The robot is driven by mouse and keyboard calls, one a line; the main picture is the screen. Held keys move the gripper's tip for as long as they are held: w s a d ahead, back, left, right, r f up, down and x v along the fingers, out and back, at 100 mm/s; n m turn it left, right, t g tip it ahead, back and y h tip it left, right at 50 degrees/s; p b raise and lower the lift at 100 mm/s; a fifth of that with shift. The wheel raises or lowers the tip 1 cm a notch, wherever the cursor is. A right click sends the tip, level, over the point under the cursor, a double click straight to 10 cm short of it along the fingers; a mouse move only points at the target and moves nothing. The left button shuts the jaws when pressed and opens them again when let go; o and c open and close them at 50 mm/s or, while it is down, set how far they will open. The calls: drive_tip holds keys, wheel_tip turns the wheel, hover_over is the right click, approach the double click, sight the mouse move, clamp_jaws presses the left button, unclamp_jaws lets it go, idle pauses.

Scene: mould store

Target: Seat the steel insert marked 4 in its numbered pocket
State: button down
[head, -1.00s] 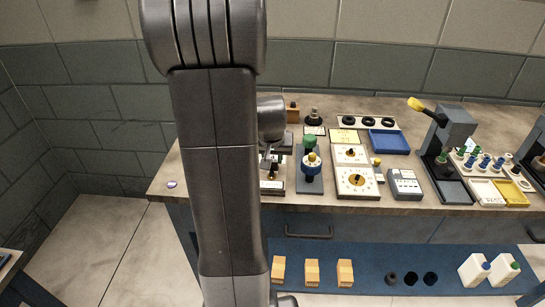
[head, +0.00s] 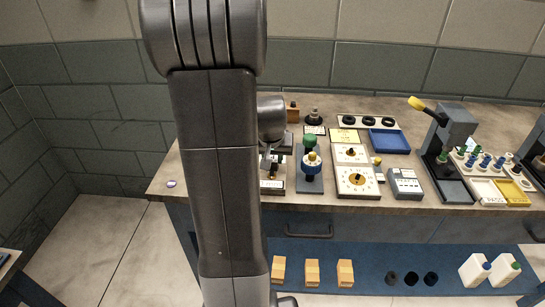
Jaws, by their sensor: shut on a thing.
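My gripper (head: 268,166) is at the left part of the bench, just right of my arm link, which hides part of it. It points down and is shut on a small steel piece, which I take for the insert. The piece is too small and covered for me to read a 4 on it. Just below the gripper in the picture, a low plate (head: 272,188) with a white label strip lies near the bench's front edge. Its left part is behind my arm. I cannot make out its pockets or numbers, nor whether the piece touches it.
Beyond are a white dial panel (head: 357,182), a grey labelled box (head: 405,184), a blue tray (head: 389,141) and a lever press (head: 455,135). The bench's front left corner (head: 190,187) is mostly clear.

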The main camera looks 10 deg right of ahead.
drive_tip(key=shift+f+b, duration=0.65)
drive_tip(key=shift+f, duration=0.1)
drive_tip(key=c, duration=0.6)
unclamp_jaws()
drive_tip(key=shift+r, duration=0.15)
drive_tip(key=shift+r+p, duration=2.75)
drive_tip(key=shift+r, duration=0.9)
drive_tip(key=shift+f, duration=0.1)
drive_tip(key=shift+f+b, duration=2.45)
drive_tip(key=shift+f, duration=0.85)
